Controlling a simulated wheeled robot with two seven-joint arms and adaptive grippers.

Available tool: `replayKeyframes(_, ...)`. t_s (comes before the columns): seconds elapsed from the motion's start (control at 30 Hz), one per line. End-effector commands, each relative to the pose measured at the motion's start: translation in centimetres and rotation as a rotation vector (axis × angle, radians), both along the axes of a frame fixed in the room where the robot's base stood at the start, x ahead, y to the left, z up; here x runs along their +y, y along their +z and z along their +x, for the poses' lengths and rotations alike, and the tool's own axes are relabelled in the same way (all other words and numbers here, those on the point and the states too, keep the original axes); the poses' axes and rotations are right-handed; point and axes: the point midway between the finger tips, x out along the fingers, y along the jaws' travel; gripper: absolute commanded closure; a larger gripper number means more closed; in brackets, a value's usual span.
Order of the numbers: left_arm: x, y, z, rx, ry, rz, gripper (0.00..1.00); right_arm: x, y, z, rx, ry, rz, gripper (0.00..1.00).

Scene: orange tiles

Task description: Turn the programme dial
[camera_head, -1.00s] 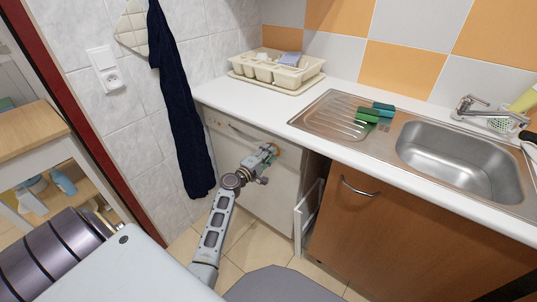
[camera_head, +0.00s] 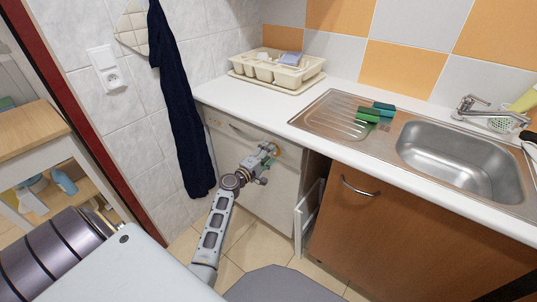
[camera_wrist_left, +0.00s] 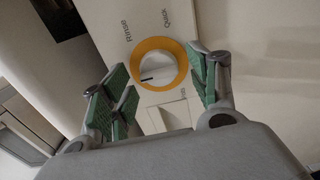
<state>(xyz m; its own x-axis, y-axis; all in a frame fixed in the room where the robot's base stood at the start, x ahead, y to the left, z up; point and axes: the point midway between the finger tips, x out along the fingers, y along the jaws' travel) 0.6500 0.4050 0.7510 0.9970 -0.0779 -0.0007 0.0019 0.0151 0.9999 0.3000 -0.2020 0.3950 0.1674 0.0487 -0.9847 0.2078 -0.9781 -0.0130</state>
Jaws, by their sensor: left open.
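The programme dial (camera_wrist_left: 155,66) is a round white knob with a dark pointer line, inside an orange ring on a pale panel. Labels around it read "Rinse" and "Quick"; a third is hard to read. In the head view only a bit of its orange ring (camera_head: 277,151) shows, on the front of the white dishwasher (camera_head: 279,191). My left gripper (camera_head: 268,153) is at that front. In the left wrist view its green-padded fingers (camera_wrist_left: 160,72) are open, one on each side of the dial. I cannot tell whether they touch it. My right gripper is out of view.
A white countertop (camera_head: 255,117) overhangs the dishwasher, with a dish rack (camera_head: 277,73) on it. A brown cupboard door (camera_head: 378,225) is to the right. A dark cloth (camera_head: 184,125) hangs on the left wall. In the wrist view, a pale square part (camera_wrist_left: 172,116) sits near the dial.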

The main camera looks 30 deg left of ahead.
Motion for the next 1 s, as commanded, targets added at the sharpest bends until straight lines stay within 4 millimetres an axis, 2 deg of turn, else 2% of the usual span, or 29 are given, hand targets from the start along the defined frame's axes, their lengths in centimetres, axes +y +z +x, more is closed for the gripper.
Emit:
replayKeyframes(0.27, 0.2, 0.0, -2.0, 0.0, 0.001, 0.0, 0.4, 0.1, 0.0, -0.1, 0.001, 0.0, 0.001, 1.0)
replayKeyframes(1.0, 0.7, 0.0, -9.1, 0.001, 0.001, -0.001, 0.4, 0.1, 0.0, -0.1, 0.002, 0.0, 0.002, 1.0)
